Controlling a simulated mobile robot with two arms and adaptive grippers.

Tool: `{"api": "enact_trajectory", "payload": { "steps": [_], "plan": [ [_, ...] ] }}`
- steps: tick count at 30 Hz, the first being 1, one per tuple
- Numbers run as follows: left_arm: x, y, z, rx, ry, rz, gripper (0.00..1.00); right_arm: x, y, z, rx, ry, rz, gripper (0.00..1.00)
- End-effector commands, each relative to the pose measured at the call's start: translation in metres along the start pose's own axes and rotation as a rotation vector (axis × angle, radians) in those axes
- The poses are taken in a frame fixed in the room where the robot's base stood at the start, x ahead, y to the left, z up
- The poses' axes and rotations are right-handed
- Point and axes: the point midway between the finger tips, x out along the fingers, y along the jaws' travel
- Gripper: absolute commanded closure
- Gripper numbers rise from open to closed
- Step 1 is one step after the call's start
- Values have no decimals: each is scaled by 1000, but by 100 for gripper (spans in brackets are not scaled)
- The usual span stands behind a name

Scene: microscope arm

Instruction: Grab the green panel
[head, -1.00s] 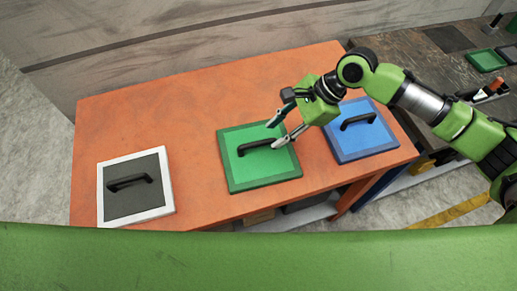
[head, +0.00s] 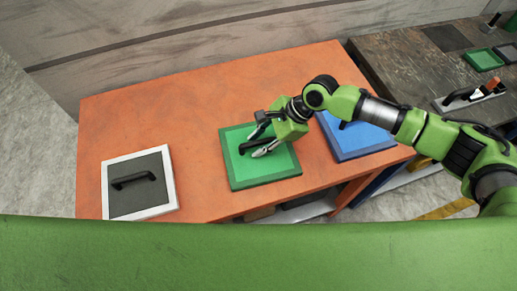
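The green panel (head: 260,174), a flat square board with a darker green border and a black bar handle (head: 247,147), lies on the orange table (head: 190,115). My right gripper (head: 258,143) reaches in from the right and is over the panel at the handle. Its two fingers are apart, one on the far side and one on the near side of the handle's right part. I cannot tell whether they touch it. The gripper hides the panel's upper right part. My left gripper is not in view.
A grey panel with a white border (head: 140,203) and black handle lies at the left of the table. A blue panel (head: 362,143) lies right of the green one, partly under my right arm. A dark workbench (head: 410,75) with small trays and tools stands at the right.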

Motion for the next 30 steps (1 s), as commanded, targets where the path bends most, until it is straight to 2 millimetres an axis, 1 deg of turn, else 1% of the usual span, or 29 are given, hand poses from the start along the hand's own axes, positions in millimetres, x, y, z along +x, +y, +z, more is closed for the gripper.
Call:
{"api": "enact_trajectory", "payload": {
  "steps": [1,2,3,14,19,23,26,30],
  "plan": [
    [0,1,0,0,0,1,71,0,0,0,0,0,0,87],
    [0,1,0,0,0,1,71,0,0,0,0,0,0,94],
    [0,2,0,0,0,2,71,0,0,0,0,0,0,100],
    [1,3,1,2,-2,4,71,-1,-1,1,0,-2,-1,100],
    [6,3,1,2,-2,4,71,-8,-2,5,-1,-2,-2,100],
    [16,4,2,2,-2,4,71,-24,-5,16,-5,-4,-5,100],
    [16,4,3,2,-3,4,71,-41,5,22,-4,-3,-2,100],
    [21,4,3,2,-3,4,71,-70,25,35,-5,-1,-4,100]
  ]
}}
